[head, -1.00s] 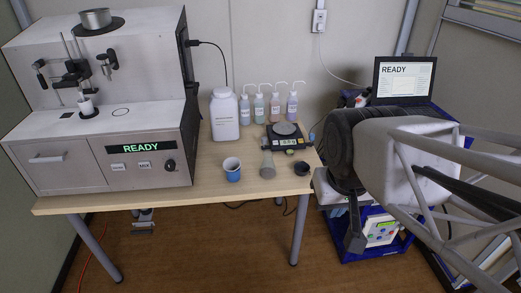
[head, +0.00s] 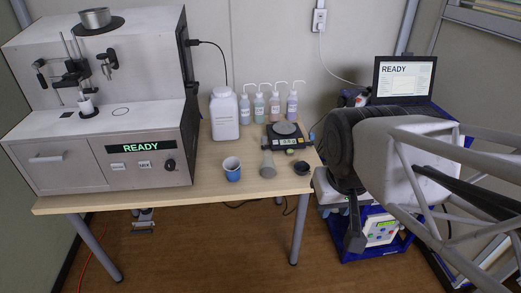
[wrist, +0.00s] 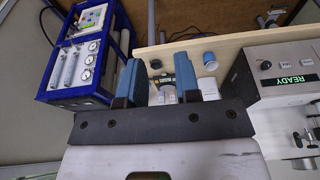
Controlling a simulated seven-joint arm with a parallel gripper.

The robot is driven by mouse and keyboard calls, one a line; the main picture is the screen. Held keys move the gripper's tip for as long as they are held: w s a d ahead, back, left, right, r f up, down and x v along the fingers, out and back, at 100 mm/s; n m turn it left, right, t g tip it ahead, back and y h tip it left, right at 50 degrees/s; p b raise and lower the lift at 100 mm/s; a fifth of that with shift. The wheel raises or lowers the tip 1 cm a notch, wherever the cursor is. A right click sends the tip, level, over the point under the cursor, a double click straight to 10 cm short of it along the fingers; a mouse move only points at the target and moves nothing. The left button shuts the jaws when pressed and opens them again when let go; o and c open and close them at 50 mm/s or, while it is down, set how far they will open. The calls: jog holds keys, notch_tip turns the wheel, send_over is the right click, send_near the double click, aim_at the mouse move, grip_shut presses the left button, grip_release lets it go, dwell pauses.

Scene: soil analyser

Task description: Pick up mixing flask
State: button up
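The mixing flask appears to be the small grey-green conical flask (head: 268,166) standing upright near the front right of the wooden table in the head view. A blue cup (head: 232,170) with a white inside stands to its left, and a small black round item (head: 302,168) lies to its right. My gripper (wrist: 157,78) shows in the wrist view with its two blue fingers spread apart and nothing held between them. In the head view it hangs right of the table, apart from the flask. In the wrist view the flask is hard to make out behind a finger.
A balance (head: 286,138) sits behind the flask, with several wash bottles (head: 275,107) and a white jug (head: 224,116) further back. The analyser (head: 100,150) fills the left side. A blue crate (wrist: 57,92) with instruments stands right of the table in the head view.

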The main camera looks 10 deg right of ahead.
jog(key=o, duration=0.8)
jog(key=shift+c, duration=0.2)
jog(key=n+t+y, duration=0.1)
jog(key=n+t, duration=0.1)
jog(key=t, duration=0.8)
send_over(268, 164)
jog(key=s+d, duration=0.3)
jog(key=s, duration=0.7)
notch_tip(268, 164, down, 19)
jog(key=w+a+f+t+y, duration=0.1)
jog(key=w+f+t+y, duration=0.1)
jog(key=f, duration=0.7)
jog(key=w+t, duration=0.1)
jog(key=w, duration=0.1)
jog(key=shift+w+f, duration=0.3)
jog(key=shift+w, duration=0.1)
